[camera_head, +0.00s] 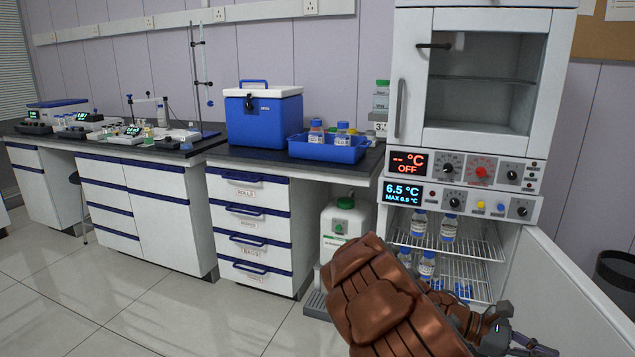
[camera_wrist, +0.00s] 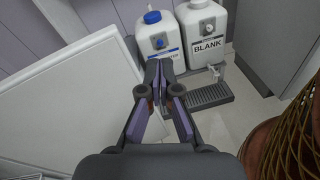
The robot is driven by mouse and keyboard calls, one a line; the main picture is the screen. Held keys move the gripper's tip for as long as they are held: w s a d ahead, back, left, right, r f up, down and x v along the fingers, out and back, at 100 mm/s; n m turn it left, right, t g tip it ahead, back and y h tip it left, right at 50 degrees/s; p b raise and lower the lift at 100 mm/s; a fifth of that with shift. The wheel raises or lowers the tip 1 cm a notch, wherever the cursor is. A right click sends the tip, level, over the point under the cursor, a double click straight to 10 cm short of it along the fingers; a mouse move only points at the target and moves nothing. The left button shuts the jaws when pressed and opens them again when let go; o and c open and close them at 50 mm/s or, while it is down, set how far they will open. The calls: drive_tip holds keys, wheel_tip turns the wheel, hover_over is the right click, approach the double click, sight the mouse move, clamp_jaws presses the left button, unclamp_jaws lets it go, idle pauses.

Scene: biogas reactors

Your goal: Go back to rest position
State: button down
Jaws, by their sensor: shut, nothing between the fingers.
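My gripper (camera_wrist: 160,72) is shut and empty in the wrist view, its fingertips together. It points toward two white jugs, one with a blue cap (camera_wrist: 158,42) and one labelled BLANK (camera_wrist: 206,32). In the head view my gripper (camera_head: 530,343) is small at the lower right, in front of the open lower fridge compartment. My brown-covered forearm hides part of the fridge's lower shelf and the floor there.
The fridge door (camera_head: 570,290) stands open at the right; a white panel (camera_wrist: 75,100) fills the wrist view's left. Bottles (camera_head: 449,228) stand on the fridge shelves. A blue tray (camera_head: 329,148) and cooler (camera_head: 263,118) sit on the counter. The left floor is clear.

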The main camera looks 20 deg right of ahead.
drive_tip(key=s+a+r+m+t+y+p, duration=0.1)
drive_tip(key=a+r+t+y+p, duration=0.2)
drive_tip(key=a+r+p, duration=0.5)
drive_tip(key=s+a+r+m+t+y+p, duration=0.1)
drive_tip(key=a+r+t+y+p, duration=0.3)
drive_tip(key=a, duration=1.5)
drive_tip(key=s+a+r+m+t+y+p, duration=0.1)
drive_tip(key=a+r+m+t+y+p, duration=0.2)
drive_tip(key=a+r+p, duration=0.8)
wheel_tip(320, 180, up, 3)
drive_tip(key=a+t, duration=0.1)
drive_tip(key=a, duration=0.1)
drive_tip(key=shift+s+a+y+p, duration=0.3)
drive_tip(key=shift+s+a+p, duration=0.05)
drive_tip(key=shift+d, duration=0.1)
